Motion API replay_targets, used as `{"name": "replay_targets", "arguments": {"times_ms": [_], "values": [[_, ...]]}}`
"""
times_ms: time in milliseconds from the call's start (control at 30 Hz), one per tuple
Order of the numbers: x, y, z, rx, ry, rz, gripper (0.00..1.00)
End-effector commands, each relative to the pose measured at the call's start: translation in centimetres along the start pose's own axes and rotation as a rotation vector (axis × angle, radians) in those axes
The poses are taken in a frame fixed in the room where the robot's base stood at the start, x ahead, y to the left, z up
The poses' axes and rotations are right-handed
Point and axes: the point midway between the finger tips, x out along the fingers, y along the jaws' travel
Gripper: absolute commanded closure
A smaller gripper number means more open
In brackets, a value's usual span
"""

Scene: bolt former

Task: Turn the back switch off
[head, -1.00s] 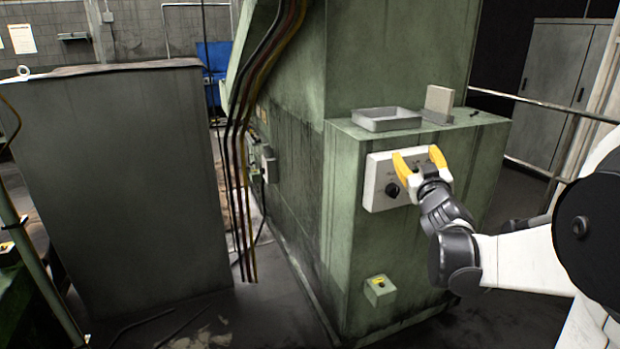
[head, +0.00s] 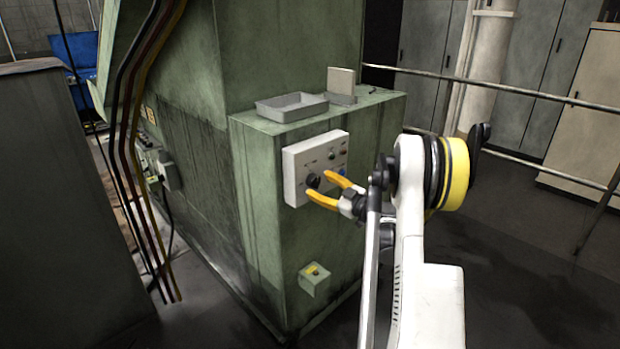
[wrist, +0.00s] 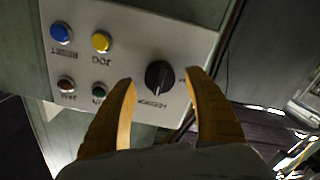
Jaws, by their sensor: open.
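A white control panel (head: 294,164) is on the green machine housing. A black rotary switch (head: 313,181) is at its left in the head view; no label there names it the back switch. In the wrist view, the switch (wrist: 158,75) shows a pale pointer mark, with lettering beside it too unclear to read fully. My gripper (head: 318,185) is open, its two yellow fingers around the switch's place in the picture. In the wrist view, the fingers of my gripper (wrist: 162,84) stand either side of the switch with gaps; contact is not visible.
The panel also carries a blue RESET button (wrist: 61,33), a yellow JOG button (wrist: 101,42) and two small dark lamps. A grey tray (head: 291,107) sits on the housing ledge. A small green box (head: 314,279) is below. Cables (head: 130,130) hang at left; a railing runs behind.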

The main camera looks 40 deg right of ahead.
Motion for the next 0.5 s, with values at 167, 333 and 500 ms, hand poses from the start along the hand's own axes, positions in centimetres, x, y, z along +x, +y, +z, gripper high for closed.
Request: {"name": "replay_targets", "arguments": {"times_ms": [167,333,500], "values": [[0.97,0.12,-0.31,0.267,0.000,0.001,0.39],[0.95,-0.07,0.05,0.582,0.001,0.001,0.39],[0.96,-0.08,0.12,0.816,0.001,0.000,0.39]]}}
